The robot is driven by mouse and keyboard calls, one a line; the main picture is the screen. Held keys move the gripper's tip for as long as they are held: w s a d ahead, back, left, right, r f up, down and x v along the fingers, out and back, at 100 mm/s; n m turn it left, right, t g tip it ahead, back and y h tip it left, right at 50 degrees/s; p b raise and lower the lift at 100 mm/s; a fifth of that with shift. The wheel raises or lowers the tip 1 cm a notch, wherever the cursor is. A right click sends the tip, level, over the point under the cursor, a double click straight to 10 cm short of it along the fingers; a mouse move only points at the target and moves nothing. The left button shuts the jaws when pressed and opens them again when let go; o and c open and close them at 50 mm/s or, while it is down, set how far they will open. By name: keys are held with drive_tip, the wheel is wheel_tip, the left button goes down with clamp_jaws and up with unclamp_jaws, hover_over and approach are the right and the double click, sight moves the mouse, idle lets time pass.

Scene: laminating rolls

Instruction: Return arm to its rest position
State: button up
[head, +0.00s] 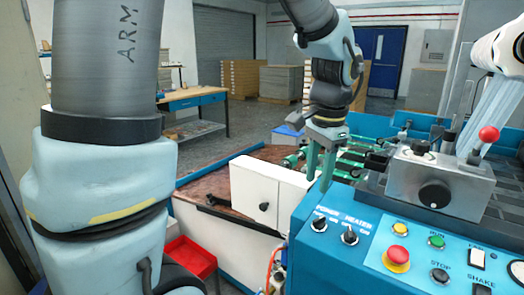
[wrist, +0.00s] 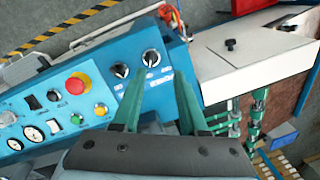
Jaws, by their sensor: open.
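My gripper (head: 322,165) hangs from my arm over the left end of the blue control panel in the head view. Its two green fingers point down and stand apart with nothing between them. In the wrist view my gripper (wrist: 160,95) shows both green fingers spread, above the panel's edge near the POWER and HEATER knobs. The blue control panel (head: 345,262) carries the heater knob (head: 350,236), a red stop button (head: 397,256) and several other buttons. I cannot tell whether the fingertips touch the panel.
A white cabinet box (head: 257,190) stands left of the panel, with green rollers (head: 352,160) behind. A metal block with a black knob (head: 434,193) and a red ball lever (head: 488,133) rise at right. A red tray (head: 190,258) sits low left. Open floor (head: 240,130) lies farther back.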

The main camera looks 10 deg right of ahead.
drive_tip(key=a+f+n, duration=0.2)
drive_tip(key=a+n, duration=0.2)
drive_tip(key=a, duration=0.4)
drive_tip(key=w+a+f+n, duration=0.1)
drive_tip(key=a+f+n, duration=0.2)
drive_tip(key=a, duration=0.5)
drive_tip(key=a+f+n, duration=0.3)
drive_tip(key=a+n, duration=0.2)
drive_tip(key=a, duration=0.3)
drive_tip(key=shift+w+f+h, duration=0.2)
drive_tip(key=shift+w+h, duration=0.1)
drive_tip(key=shift+w, duration=0.05)
